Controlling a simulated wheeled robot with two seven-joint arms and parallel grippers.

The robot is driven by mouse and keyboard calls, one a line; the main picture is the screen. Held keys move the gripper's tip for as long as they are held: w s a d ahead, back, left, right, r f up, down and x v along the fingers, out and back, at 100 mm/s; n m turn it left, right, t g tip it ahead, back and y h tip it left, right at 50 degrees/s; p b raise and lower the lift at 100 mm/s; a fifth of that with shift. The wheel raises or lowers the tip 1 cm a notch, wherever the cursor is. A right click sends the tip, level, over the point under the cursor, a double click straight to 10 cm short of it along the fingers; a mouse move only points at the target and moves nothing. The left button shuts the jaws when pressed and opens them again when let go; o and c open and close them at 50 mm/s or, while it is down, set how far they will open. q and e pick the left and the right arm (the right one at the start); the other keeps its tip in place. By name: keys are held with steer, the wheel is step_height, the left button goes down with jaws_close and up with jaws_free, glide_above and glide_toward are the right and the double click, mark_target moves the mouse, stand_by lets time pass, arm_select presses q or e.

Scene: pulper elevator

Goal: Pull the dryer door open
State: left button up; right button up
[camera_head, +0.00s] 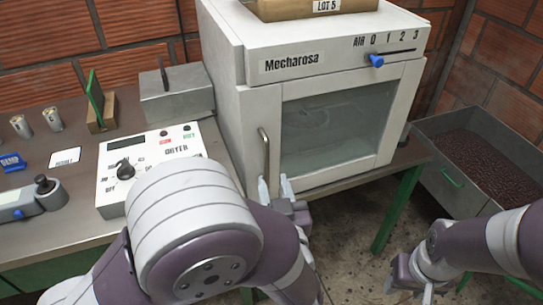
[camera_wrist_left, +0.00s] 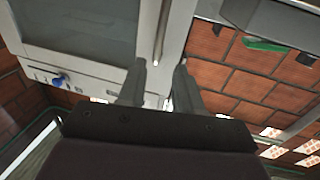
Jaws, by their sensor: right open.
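The dryer (camera_head: 300,60) is a white box marked "Mecharosa". Its door (camera_head: 340,115) has a large glass pane and appears shut. An upright metal bar handle (camera_head: 264,155) is on the door's left side. My left gripper (camera_head: 274,188) is open at the lower end of the handle. In the left wrist view the handle (camera_wrist_left: 161,38) lines up with the gap between the fingers of my left gripper (camera_wrist_left: 158,78). I cannot tell whether they touch it. My right gripper (camera_head: 408,278) is open and empty, low at the right, away from the dryer.
A control box (camera_head: 145,165) marked "DRYER" sits on the bench left of the dryer. A blue slider knob (camera_head: 376,61) is above the door. A metal bin (camera_head: 445,185) of dark beans stands at the right. Open floor (camera_head: 350,235) lies before the dryer's bench.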

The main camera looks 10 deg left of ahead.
mark_target(267, 154)
arm_select(q)
steer(key=x, duration=1)
steer(key=shift+w+b, duration=0.25)
steer(key=shift+b, duration=0.05)
jaws_close()
